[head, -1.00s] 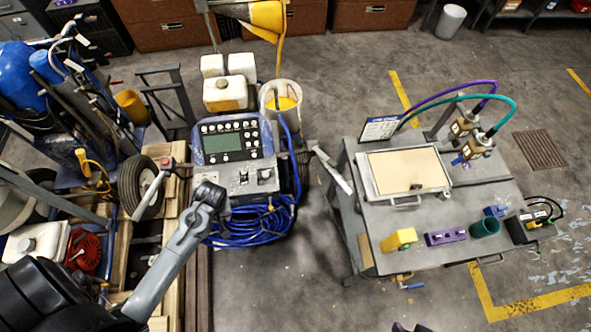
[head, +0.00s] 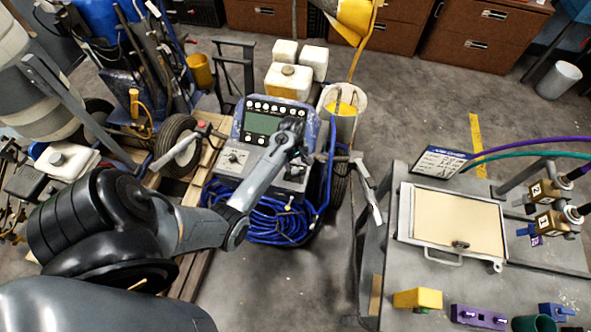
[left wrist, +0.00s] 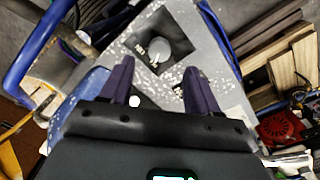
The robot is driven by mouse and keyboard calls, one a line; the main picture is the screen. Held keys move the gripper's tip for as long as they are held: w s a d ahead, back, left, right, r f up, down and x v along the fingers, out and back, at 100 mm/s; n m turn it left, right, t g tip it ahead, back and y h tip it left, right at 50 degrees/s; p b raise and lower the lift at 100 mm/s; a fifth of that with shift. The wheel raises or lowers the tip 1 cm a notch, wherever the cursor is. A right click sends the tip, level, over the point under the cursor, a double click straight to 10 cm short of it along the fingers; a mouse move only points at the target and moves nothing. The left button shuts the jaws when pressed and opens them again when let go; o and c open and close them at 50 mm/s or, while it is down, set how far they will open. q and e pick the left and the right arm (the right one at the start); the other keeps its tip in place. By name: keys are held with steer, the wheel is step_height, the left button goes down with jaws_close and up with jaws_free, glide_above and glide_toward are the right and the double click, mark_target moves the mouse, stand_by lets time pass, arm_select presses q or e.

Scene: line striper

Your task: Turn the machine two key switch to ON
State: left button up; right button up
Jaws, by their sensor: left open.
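The line striper's control panel (head: 262,150), with a grey screen and rows of buttons, stands left of centre in the head view. On its lower face are a round knob (head: 233,158) at left and a dark switch plate (head: 297,172) at right, partly behind my left arm. My left wrist (head: 291,132) is over the panel; its fingers are hidden there. In the left wrist view my left gripper (left wrist: 157,72) is open and empty, with a grey knob (left wrist: 157,51) on a dark plate beyond its fingertips. I cannot make out a key switch for certain. My right gripper is not in view.
A blue hose coil (head: 275,222) hangs below the panel. A grey worktable (head: 400,265) with a tray and two numbered valves is at right. A wheel (head: 175,140) and wooden pallet are at left.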

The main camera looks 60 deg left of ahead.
mark_target(295, 171)
arm_select(q)
steer(key=shift+w+f+b, duration=0.15)
steer(key=shift+f+b, duration=0.3)
steer(key=shift+f, duration=2.65)
